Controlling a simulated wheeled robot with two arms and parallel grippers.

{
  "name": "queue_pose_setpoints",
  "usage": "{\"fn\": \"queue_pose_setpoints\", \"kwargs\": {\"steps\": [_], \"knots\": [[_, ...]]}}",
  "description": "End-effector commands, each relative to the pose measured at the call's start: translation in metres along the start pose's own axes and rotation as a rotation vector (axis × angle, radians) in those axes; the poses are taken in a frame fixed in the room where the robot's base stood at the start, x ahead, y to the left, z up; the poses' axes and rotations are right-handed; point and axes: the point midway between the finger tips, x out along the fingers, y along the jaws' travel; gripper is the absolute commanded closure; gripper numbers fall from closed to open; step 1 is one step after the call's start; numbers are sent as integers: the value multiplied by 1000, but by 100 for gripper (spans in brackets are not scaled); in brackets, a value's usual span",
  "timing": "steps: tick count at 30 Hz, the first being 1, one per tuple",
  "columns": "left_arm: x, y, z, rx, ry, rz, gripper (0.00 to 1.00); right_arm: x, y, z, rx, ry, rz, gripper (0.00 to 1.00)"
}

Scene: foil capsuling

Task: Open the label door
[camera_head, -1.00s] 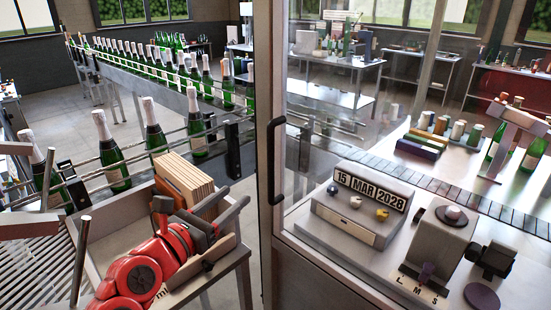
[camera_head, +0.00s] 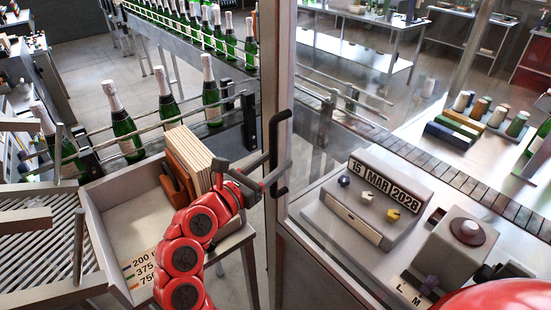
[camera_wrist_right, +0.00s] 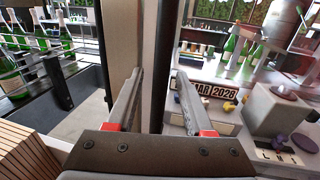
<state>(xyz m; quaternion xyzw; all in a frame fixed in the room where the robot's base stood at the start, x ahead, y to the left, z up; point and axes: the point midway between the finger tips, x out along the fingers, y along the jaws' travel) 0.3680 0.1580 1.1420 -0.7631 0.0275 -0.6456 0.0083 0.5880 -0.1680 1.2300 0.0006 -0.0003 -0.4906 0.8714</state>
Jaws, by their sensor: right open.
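The glass door has a pale metal frame (camera_head: 278,60) in the middle of the head view. A black vertical bar handle (camera_head: 272,135) stands out from its frame; it also shows in the right wrist view (camera_wrist_right: 161,50). My right gripper (camera_head: 279,163) is open at the lower part of the handle. In the right wrist view its two fingers (camera_wrist_right: 160,80) point forward, one on each side of the handle bar, and gaps show between them and the bar. I cannot tell whether the door stands slightly ajar. My left gripper is out of view.
Behind the glass sit a date stamp unit (camera_head: 365,200), a grey machine (camera_head: 462,240) and a conveyor (camera_head: 430,160). A bottle line (camera_head: 210,100) runs at the back left.

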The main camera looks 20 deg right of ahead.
Motion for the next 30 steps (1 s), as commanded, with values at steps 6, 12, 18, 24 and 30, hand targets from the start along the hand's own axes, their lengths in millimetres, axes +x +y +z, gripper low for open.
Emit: {"fn": "queue_pose_setpoints", "kwargs": {"steps": [6, 12, 18, 24, 30], "knots": [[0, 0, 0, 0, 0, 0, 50, 0, 0, 0, 0, 0, 0, 77], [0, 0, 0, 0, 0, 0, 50, 0, 0, 0, 0, 0, 0, 100], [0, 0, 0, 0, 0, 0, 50, 0, 0, 0, 0, -1, 0, 100], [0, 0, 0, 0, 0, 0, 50, 0, 0, 0, 0, -1, 0, 100], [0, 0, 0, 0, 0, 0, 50, 0, 0, 1, 0, -1, 0, 100]]}}
